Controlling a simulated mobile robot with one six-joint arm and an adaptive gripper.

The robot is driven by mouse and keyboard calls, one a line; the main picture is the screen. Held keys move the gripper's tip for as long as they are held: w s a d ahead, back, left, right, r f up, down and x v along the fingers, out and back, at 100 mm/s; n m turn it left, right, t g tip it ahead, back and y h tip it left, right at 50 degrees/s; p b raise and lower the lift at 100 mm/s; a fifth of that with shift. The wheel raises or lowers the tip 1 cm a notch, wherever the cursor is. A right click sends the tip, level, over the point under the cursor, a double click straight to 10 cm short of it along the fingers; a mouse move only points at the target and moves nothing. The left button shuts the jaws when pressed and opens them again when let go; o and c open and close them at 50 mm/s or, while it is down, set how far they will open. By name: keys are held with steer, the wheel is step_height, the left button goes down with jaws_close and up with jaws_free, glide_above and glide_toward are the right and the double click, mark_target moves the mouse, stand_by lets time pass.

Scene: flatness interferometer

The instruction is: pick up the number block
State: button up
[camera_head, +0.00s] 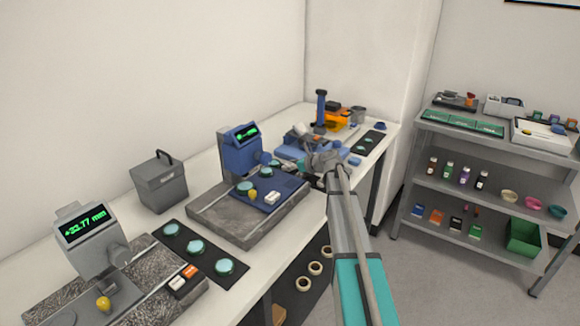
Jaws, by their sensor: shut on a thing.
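My gripper (318,166) is at the end of my arm, over the far part of the white bench, beside a blue instrument (290,150). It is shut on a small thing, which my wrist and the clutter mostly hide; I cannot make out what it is. I cannot single out the number block for certain. A small white block (272,197) lies on the blue plate of the middle gauge. Two small blocks, one orange-topped (190,271) and one white-topped (178,283), lie by the near gauge. Any markings are too small to read.
The bench (270,262) holds a blue gauge (241,150), a grey gauge (87,238) reading about +32.77 mm, a grey lidded box (159,183), and dark mats with teal discs (197,246). A grey shelf cart (463,188) stands at right, with clear floor before it.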

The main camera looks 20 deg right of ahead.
step_height(320, 180, up, 2)
steer(key=shift+p, duration=0.75)
steer(key=s+a+r+p, duration=0.2)
steer(key=s+r+p, duration=0.7)
steer(key=s, duration=0.5)
steer(key=shift+r+p, duration=0.4)
steer(key=shift+r, duration=0.05)
steer(key=shift+d, duration=0.15)
